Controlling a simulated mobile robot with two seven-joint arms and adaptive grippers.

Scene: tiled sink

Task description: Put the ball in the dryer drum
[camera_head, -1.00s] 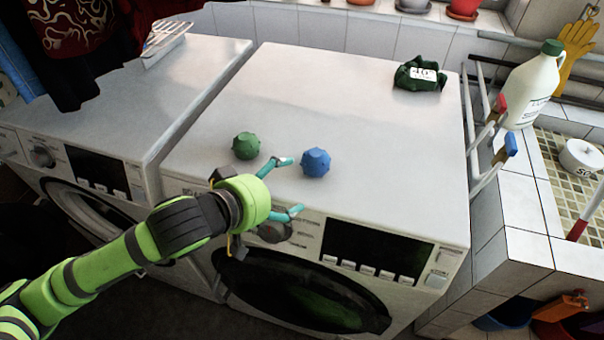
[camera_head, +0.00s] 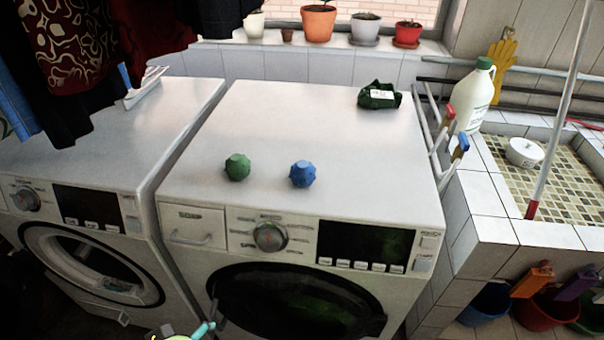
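A green knobbly ball (camera_head: 237,167) and a blue knobbly ball (camera_head: 303,174) rest apart on the white top of the right machine (camera_head: 320,120), near its front edge. This machine's round dark door (camera_head: 295,305) appears shut. The left machine (camera_head: 180,110) has a round front opening or door (camera_head: 92,262); I cannot tell whether it is open. Neither machine is clearly marked as the dryer. My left gripper (camera_head: 203,330) barely shows at the bottom edge, below and left of the right machine's door, with one teal fingertip visible. It is away from both balls. My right gripper is out of view.
A dark green packet (camera_head: 379,95) lies at the back of the right machine. A rack with clips (camera_head: 440,135) stands at its right side. A tiled sink (camera_head: 490,185) with a white bottle (camera_head: 473,97) is to the right. Clothes hang at upper left.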

